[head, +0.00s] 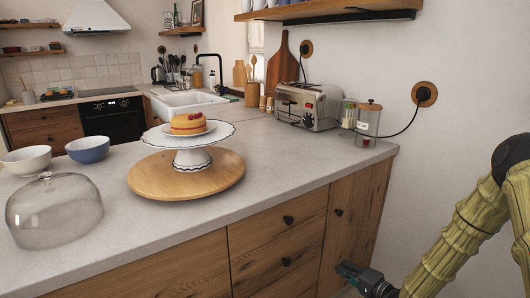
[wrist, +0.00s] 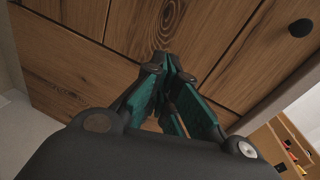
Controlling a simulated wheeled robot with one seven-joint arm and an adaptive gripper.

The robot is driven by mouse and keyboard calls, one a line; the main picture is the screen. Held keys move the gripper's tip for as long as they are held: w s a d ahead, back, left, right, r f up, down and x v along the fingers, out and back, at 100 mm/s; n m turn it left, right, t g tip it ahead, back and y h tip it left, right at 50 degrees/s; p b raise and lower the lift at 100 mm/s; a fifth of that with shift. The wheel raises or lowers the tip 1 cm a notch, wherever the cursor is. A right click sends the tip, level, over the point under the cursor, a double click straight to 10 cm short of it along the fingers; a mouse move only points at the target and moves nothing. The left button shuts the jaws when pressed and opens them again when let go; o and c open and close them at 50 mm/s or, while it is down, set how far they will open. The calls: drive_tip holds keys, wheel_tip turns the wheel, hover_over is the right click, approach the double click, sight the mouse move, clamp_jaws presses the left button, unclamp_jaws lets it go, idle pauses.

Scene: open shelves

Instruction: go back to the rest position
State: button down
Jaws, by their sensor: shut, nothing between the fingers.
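My gripper (head: 350,272) is low in front of the wooden cabinet, near the right cabinet door (head: 350,221), below the counter's edge. In the wrist view its teal fingers (wrist: 170,75) come together at the tips, with nothing between them. Wood panels fill the wrist view beyond the fingertips. I cannot tell whether the fingertips touch the wood. My arm comes in from the right side of the head view.
The counter (head: 268,150) holds a glass dome (head: 52,212), two bowls, a round wooden board (head: 220,178) with a cake stand, and a toaster (head: 309,106). Drawer knobs (head: 288,220) stick out from the cabinet front. Open shelves hang on the walls.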

drive_tip(key=s+a+f+n+g+h, duration=0.2)
drive_tip(key=s+a+f+n+g, duration=0.15)
drive_tip(key=s+f, duration=0.65)
drive_tip(key=s+a+f+n+g+h, duration=0.2)
drive_tip(key=s+a+f+g+h, duration=0.15)
drive_tip(key=s+f, duration=0.7)
drive_tip(key=s+a+n+g, duration=0.15)
drive_tip(key=s+g, duration=0.25)
drive_tip(key=s, duration=1.1)
drive_tip(key=s+d+n+g+h, duration=0.1)
drive_tip(key=s+n+g+h, duration=0.15)
drive_tip(key=s, duration=0.85)
wheel_tip(320, 180, up, 14)
drive_tip(key=p, duration=1.4)
drive_tip(key=shift+d+r+n+p, duration=0.2)
drive_tip(key=shift+r+n+p, duration=0.05)
drive_tip(key=shift+n+p, duration=0.1)
